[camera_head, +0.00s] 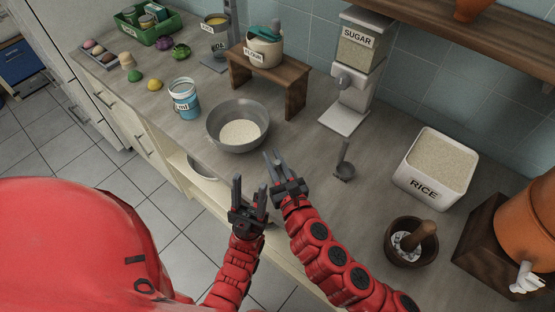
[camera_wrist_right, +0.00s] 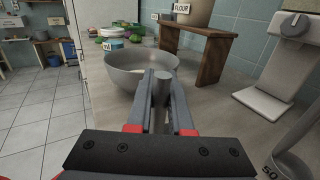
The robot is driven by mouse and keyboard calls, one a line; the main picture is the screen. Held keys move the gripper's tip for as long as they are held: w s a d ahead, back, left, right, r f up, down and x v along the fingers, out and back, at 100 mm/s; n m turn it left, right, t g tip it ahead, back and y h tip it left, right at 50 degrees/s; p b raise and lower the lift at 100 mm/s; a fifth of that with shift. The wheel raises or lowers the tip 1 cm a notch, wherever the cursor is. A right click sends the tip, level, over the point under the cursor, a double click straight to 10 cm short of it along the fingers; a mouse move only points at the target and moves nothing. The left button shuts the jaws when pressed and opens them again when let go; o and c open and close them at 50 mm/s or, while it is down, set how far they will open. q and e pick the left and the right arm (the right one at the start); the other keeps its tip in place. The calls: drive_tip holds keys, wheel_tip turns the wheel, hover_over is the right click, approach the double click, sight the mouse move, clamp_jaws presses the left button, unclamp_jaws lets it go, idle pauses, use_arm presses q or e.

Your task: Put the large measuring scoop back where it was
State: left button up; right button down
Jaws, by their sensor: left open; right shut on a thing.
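My right gripper (camera_head: 276,172) is just in front of the grey mixing bowl, near the counter's front edge. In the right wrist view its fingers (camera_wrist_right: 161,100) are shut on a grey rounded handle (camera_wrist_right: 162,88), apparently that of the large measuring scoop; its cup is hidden. Another grey measuring scoop (camera_head: 345,170) rests on the counter to the right with its handle up. It also shows in the right wrist view (camera_wrist_right: 285,160), marked 50. My left gripper (camera_head: 249,205) is open and empty, lower and left of the right one. The mixing bowl (camera_head: 225,116) holds pale grains or powder.
A rice bin (camera_head: 435,180) and a dark mortar with pestle (camera_head: 398,252) stand right of the loose scoop. A sugar dispenser (camera_head: 350,100) and a wooden stand (camera_head: 297,83) are behind. A blue-labelled tin (camera_head: 183,104) is left of the bowl. Counter around the loose scoop is clear.

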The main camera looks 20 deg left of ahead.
drive_tip(key=shift+s+r, duration=0.15)
drive_tip(key=shift+r, duration=0.05)
drive_tip(key=shift+s+a, duration=0.1)
drive_tip(key=shift+a, duration=0.05)
drive_tip(key=shift+f, duration=0.3)
drive_tip(key=c, duration=0.8)
unclamp_jaws()
drive_tip(key=shift+r, duration=0.1)
